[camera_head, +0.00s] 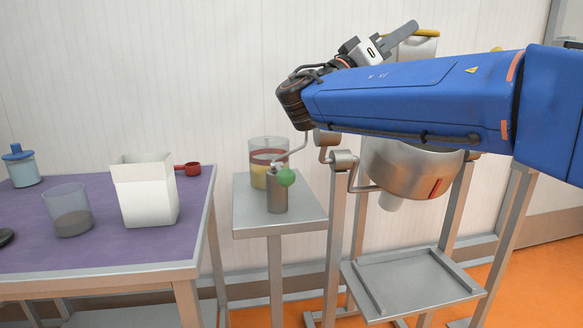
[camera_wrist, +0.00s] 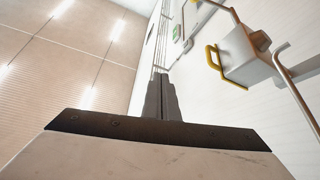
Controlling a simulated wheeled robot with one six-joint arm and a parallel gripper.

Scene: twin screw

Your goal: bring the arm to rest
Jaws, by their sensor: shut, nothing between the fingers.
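My gripper (camera_head: 408,30) is raised in the head view, above my blue forearm, with its grey fingers pointing up and to the right. It is well above the tables and touches nothing that I can see. In the wrist view my gripper (camera_wrist: 161,80) has its two grey fingers together with nothing between them. My blue arm reaches in from the right edge and hides part of the steel stand behind it.
A purple-topped table (camera_head: 128,245) at left holds a white container (camera_head: 148,195), a clear beaker (camera_head: 70,215) and a red scoop (camera_head: 190,168). A small steel table (camera_head: 245,218) holds jars. A steel vessel (camera_head: 405,170) hangs behind my arm, above a tray (camera_head: 415,280).

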